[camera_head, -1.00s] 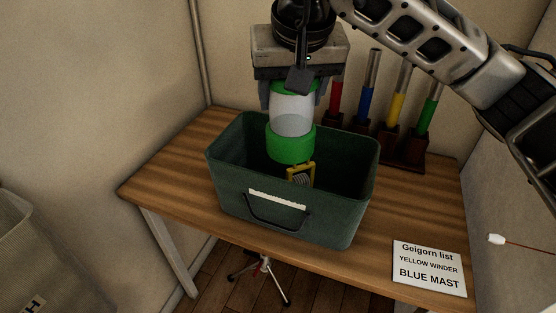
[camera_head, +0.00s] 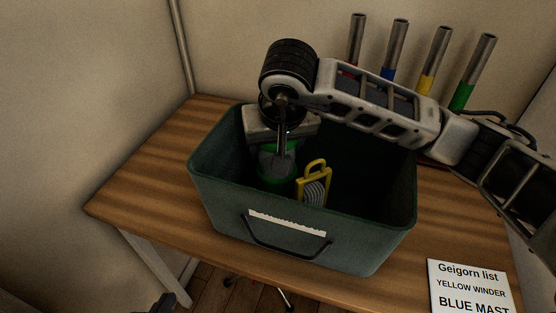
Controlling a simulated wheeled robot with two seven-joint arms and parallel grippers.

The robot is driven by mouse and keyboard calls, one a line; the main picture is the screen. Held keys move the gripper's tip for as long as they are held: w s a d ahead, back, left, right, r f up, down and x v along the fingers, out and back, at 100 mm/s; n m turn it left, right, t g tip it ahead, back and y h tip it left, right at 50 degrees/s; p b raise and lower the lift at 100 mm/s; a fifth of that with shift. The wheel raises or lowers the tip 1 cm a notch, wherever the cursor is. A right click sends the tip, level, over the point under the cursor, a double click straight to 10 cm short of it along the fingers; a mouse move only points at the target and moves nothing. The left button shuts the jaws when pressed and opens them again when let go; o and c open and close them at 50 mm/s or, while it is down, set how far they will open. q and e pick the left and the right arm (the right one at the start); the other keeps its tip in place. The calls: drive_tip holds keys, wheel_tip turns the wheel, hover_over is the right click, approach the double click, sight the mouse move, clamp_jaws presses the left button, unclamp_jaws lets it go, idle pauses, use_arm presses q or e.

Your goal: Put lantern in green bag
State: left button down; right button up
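The green bag (camera_head: 335,248) is a dark green open-topped bin with a black handle and a white label strip, standing on the wooden table. The lantern (camera_head: 275,170) has green ends and a clear grey body. It is down inside the bag at the left, below the rim and roughly upright. The lantern's base is hidden by the bag's front wall.
A yellow winder (camera_head: 314,185) with a grey coil stands in the bag beside the lantern. Several metal tubes with coloured bands stand behind the bag. A printed list (camera_head: 470,287) lies at the table's front right. The table (camera_head: 145,175) is bare left of the bag.

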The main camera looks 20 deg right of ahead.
drive_tip(key=shift+f, duration=1.95)
drive_tip(key=o, duration=1.2)
drive_tip(key=shift+s+r, duration=0.1)
drive_tip(key=shift+r, duration=0.45)
drive_tip(key=v, duration=1.1)
drive_tip(key=shift+r, duration=0.1)
